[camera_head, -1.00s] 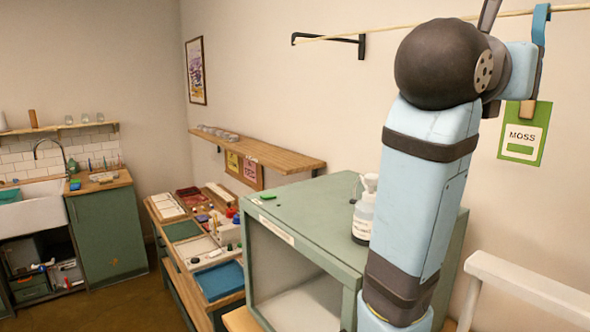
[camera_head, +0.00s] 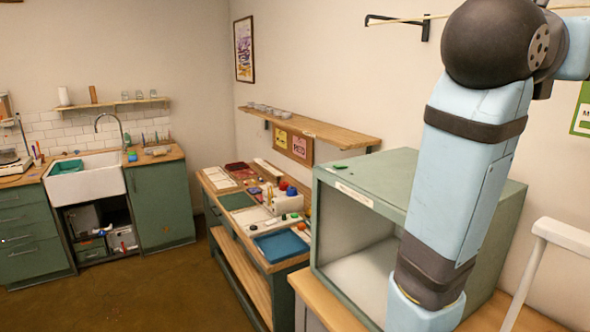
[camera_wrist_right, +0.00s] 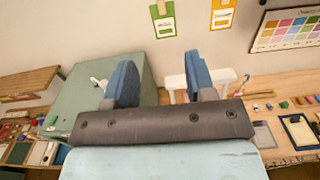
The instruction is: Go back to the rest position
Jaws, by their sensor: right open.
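My right arm rises across the right of the head view, in front of the green cabinet (camera_head: 350,190). Its gripper is outside that view. In the right wrist view my right gripper (camera_wrist_right: 161,82) is open, its two blue fingers wide apart with nothing between them. My left gripper is not in view.
A worktable with trays (camera_head: 280,245) stands left of the cabinet, below a wooden wall shelf (camera_head: 310,128). A white sink (camera_head: 85,182) is at far left. The brown floor (camera_head: 140,285) is clear. A green card (camera_wrist_right: 222,14) hangs on the wall.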

